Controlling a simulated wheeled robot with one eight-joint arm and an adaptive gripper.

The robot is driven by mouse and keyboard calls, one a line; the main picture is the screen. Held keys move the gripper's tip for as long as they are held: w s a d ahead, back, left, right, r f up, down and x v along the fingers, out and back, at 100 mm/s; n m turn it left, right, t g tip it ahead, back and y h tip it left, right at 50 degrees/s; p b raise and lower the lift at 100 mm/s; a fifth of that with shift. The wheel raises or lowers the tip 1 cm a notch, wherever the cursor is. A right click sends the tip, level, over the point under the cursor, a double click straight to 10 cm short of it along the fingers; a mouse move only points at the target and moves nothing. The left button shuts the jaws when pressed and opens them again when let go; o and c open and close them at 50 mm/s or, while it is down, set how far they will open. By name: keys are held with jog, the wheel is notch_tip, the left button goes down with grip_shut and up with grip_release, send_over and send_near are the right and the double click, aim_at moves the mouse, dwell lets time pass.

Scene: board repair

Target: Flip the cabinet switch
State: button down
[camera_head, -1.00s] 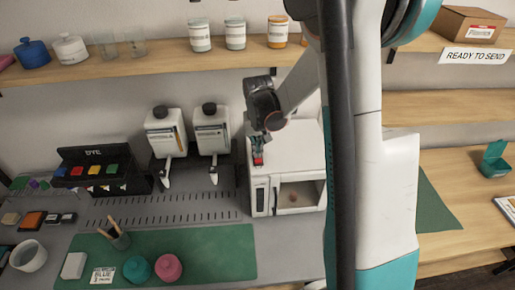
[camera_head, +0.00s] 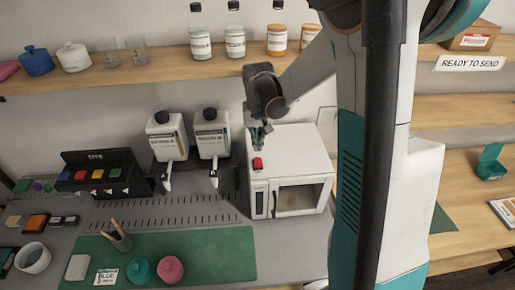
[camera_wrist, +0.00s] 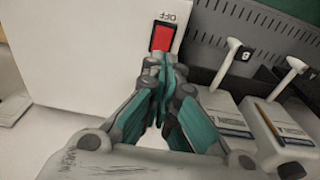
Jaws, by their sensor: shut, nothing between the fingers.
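The white cabinet (camera_head: 300,150) with a dark window door stands on the bench. Its red switch (camera_head: 257,163) sits on the top near the front left edge. In the wrist view the red switch (camera_wrist: 163,37) shows beside a label reading OFF. My gripper (camera_head: 260,130) is above the cabinet's left side, behind the switch in the head view. In the wrist view my gripper (camera_wrist: 163,60) has its teal fingers together and empty, with the tips just short of the switch. I cannot tell whether they touch it.
Two white dispensers (camera_head: 167,140) with black caps stand left of the cabinet. A shelf (camera_head: 150,72) with jars and bottles runs above. A green mat (camera_head: 200,258) with pots lies in front. A dye rack (camera_head: 95,172) stands at left.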

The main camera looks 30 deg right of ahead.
notch_tip(320, 180, up, 7)
send_over(261, 163)
jog(key=w, duration=0.1)
jog(key=shift+a+p, duration=0.45)
jog(key=s+m, duration=0.1)
jog(key=m, duration=0.5)
jog(key=s+m+p, duration=0.1)
jog(key=m, duration=0.5)
jog(key=s+m+t, duration=0.1)
jog(key=m, duration=0.5)
jog(key=shift+d+r+h, duration=0.15)
jog(key=shift+h, duration=0.15)
jog(key=b+x, duration=0.1)
jog(key=x, duration=1.3)
jog(key=shift+b, duration=0.35)
